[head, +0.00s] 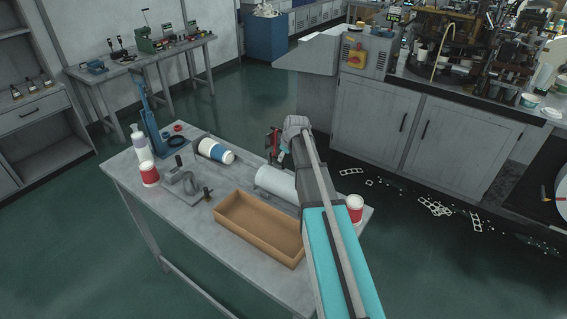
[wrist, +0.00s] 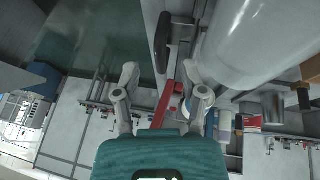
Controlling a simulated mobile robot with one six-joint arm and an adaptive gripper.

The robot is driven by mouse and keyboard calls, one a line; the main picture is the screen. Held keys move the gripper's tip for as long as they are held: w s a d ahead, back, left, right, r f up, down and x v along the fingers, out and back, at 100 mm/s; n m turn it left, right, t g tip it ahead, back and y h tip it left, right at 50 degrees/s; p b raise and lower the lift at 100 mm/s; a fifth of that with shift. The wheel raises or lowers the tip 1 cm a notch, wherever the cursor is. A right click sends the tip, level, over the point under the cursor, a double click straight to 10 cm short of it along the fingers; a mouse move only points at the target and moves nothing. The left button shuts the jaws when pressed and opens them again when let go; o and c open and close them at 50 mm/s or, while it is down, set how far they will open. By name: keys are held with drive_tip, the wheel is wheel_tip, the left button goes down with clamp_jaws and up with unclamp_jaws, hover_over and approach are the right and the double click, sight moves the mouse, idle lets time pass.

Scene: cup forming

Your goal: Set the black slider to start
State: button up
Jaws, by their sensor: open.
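I cannot make out a black slider or a start mark for certain in either view. A dark rounded part (wrist: 163,40) shows ahead of the fingers in the wrist view; I cannot tell what it belongs to. My gripper (wrist: 160,70) is open, its two grey fingers apart with nothing held between them. A red part (wrist: 165,103) shows beyond and between the fingers. In the head view the gripper is mostly hidden by my arm, over the far right edge of the table.
The grey table (head: 124,172) carries an open brown box (head: 228,223), a white cylinder (head: 273,182), a blue-banded bottle (head: 215,151) and red-banded cups (head: 149,174). A machine (head: 450,40) stands on cabinets at right, with a yellow-and-red switch (head: 357,57). White scraps lie on the floor.

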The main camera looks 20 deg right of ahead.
drive_tip(key=shift+b+x, duration=1.05)
drive_tip(key=shift+x, duration=0.45)
clamp_jaws()
